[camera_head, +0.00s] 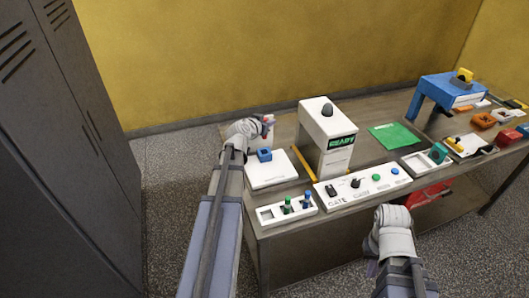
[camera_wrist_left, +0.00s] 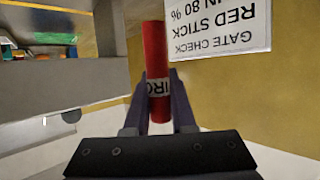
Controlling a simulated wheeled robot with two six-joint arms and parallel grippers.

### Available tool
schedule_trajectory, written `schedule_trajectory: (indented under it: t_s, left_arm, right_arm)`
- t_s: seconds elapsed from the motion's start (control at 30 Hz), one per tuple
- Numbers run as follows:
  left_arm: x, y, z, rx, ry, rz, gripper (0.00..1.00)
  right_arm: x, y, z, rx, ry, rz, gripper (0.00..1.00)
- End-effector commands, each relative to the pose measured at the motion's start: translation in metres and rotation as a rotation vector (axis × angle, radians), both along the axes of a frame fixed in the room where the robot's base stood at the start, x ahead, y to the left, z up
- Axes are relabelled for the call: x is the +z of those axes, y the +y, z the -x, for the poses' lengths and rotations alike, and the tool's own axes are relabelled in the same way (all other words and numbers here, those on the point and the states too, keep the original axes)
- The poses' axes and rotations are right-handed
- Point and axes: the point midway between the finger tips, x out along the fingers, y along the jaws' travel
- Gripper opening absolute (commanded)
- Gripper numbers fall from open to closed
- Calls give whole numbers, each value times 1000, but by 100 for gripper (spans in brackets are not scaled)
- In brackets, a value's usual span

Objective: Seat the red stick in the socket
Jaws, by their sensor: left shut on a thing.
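The red stick (camera_wrist_left: 155,50) stands between the fingers of my left gripper (camera_wrist_left: 158,98) in the left wrist view, which are shut on it. It has a pale band with dark letters. In the head view my left gripper (camera_head: 262,130) is at the table's far left edge, with a bit of red showing at it. A blue block (camera_head: 264,155) on a white plate (camera_head: 270,180) is just in front of it; it looks like a socket, but its opening is not clear. My right gripper (camera_head: 393,216) is at the table's front edge, its fingers hidden.
A white machine (camera_head: 327,135) marked READY stands right of the plate. In front are a rack (camera_head: 272,214) with green and blue pegs and a GATE control panel (camera_head: 345,189). A gate-check sign (camera_wrist_left: 218,25) shows beside the stick. A green mat (camera_head: 395,136) lies further right.

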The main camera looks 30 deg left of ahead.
Motion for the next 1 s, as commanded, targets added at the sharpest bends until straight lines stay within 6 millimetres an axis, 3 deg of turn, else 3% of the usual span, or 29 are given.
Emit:
schedule_trajectory:
  t_s: [0.17, 0.5, 0.77, 1.0]
  left_arm:
    - [-13, 0, 0, 0, 0, 0, 0]
    - [-62, 0, 0, 0, 0, 0, 0]
    - [-65, 0, 0, 0, 0, 0, 0]
    - [-91, 0, 0, 0, 0, 0, 0]
  right_arm:
    - [-13, 0, 0, 0, 0, 0, 0]
    - [-62, 0, 0, 0, 0, 0, 0]
    - [-65, 0, 0, 0, 0, 0, 0]
    - [-91, 0, 0, 0, 0, 0, 0]
